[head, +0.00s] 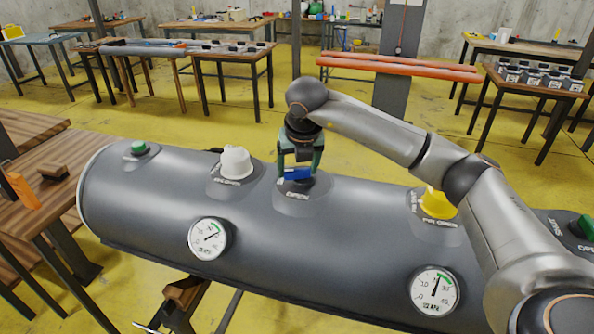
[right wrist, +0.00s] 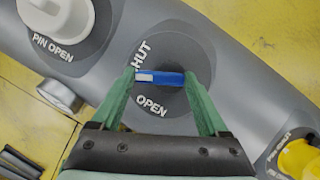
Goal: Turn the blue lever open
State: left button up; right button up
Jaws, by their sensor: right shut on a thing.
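The word OPEN shows on the near side of the mount. In the right wrist view the lever (right wrist: 167,78) lies crosswise between the fingertips, with a pale patch at its left end. SHUT is printed at its upper left, partly covered by a finger, and OPEN below it. My right gripper (head: 299,170) reaches down from above, its green fingers shut on the lever; it also shows in the right wrist view (right wrist: 160,76). My left gripper is not in view.
A white valve cap (head: 235,163) stands left of the lever and a yellow one (head: 437,204) to the right. Green caps (head: 138,147) sit near the tube's ends. Two gauges (head: 209,238) face the front. A wooden table (head: 60,205) stands at the left.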

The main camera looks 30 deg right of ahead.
jog(key=n, duration=0.1)
jog(key=n+y, duration=0.1)
jog(key=shift+s+n+t+b, duration=0.2)
jog(key=shift+n+t+b, duration=0.1)
jog(key=shift+n+b, duration=0.1)
jog(key=n, duration=0.1)
jog(key=n+y, duration=0.1)
jog(key=shift+s+d+n, duration=0.15)
jog(key=shift+n, duration=0.25)
jog(key=n, duration=0.1)
jog(key=n+y, duration=0.1)
jog(key=n+p, duration=0.1)
jog(key=n, duration=0.1)
jog(key=shift+s+d+r+y, duration=0.15)
jog(key=shift+s+y, duration=0.1)
jog(key=shift+y, duration=0.15)
jog(key=shift+s+d+n+g+y+p, duration=0.15)
jog(key=shift+n+g+y+p, duration=0.35)
jog(key=shift+n, duration=1)
jog(key=o, duration=1.2)
jog(key=shift+o, duration=0.2)
